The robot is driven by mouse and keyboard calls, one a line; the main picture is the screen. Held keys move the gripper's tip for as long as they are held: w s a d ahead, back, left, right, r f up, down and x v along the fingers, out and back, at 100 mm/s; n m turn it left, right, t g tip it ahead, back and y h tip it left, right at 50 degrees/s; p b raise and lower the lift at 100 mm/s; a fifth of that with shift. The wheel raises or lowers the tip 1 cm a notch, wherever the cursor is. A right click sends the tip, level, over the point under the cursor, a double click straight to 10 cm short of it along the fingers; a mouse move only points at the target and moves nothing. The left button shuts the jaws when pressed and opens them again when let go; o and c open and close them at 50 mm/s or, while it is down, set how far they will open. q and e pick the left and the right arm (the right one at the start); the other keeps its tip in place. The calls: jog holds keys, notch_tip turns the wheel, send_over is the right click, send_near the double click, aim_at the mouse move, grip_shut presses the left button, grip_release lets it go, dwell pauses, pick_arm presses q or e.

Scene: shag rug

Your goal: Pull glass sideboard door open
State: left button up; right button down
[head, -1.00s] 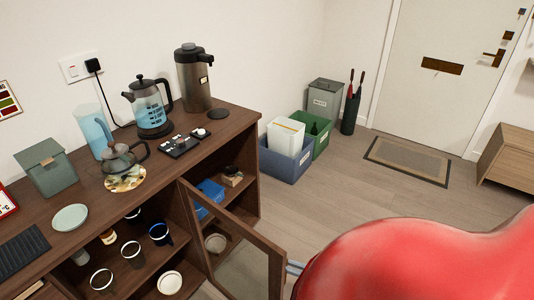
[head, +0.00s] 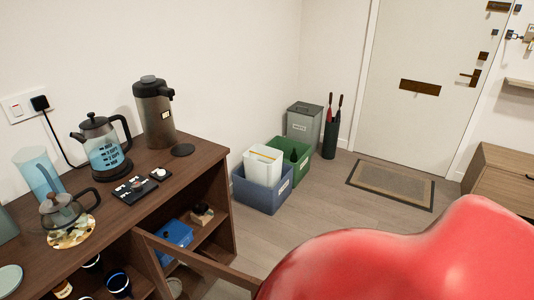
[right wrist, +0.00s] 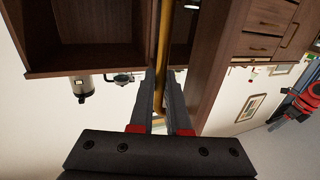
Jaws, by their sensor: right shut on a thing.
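The sideboard's glass door (head: 190,258) stands swung out from the front of the brown sideboard (head: 215,165), leaving the right compartment open. Its outer end is hidden behind my red arm in the head view. In the right wrist view, my right gripper (right wrist: 161,78) is shut on the brass door handle (right wrist: 163,50), with the bar between its two dark fingers. In the head view that gripper is hidden.
Blue (head: 262,190) and green (head: 300,165) bins stand beyond the sideboard. Floor (head: 315,208) is clear between it and the doormat (head: 392,186).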

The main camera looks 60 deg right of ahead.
jog(key=c, duration=1.2)
grip_release()
jog(key=shift+w, duration=0.1)
jog(key=shift+o, duration=0.2)
jog(key=b+v, duration=0.7)
jog(key=v, duration=1)
jog(key=shift+s, duration=0.2)
